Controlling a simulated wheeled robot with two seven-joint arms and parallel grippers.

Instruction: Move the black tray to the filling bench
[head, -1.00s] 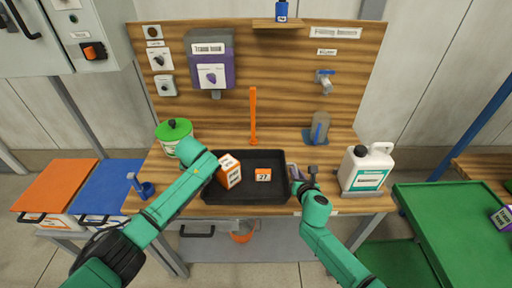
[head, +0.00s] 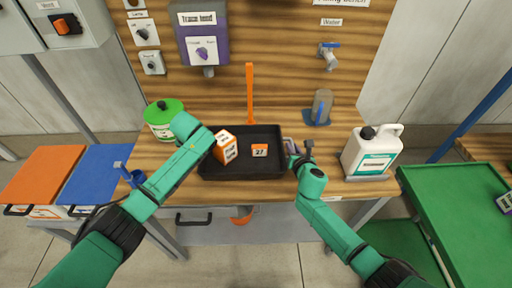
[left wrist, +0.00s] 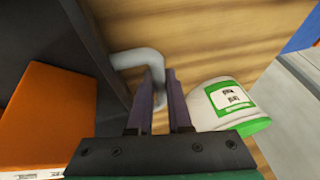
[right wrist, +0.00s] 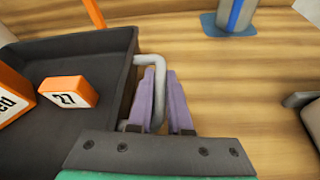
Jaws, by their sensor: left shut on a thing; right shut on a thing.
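The black tray (head: 270,172) is level over the front middle of the wooden bench with the "Filling bench" sign; whether it touches the top is hard to tell. It holds an orange-and-white box (head: 225,148) and a small orange block marked 27 (head: 260,150). My right gripper (head: 294,152) is shut on the tray's grey right handle (right wrist: 157,75), seen between purple fingers in the right wrist view. My left gripper (left wrist: 160,100) is shut on the left handle (left wrist: 140,58); my arm hides that handle in the head view.
A green-lidded tub (head: 164,120) stands left of the tray. A white jug (head: 372,150) stands to its right. An orange upright rod (head: 250,95) and a grey cylinder in a blue holder (head: 320,108) are behind. A green cart (head: 455,210) is at the right.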

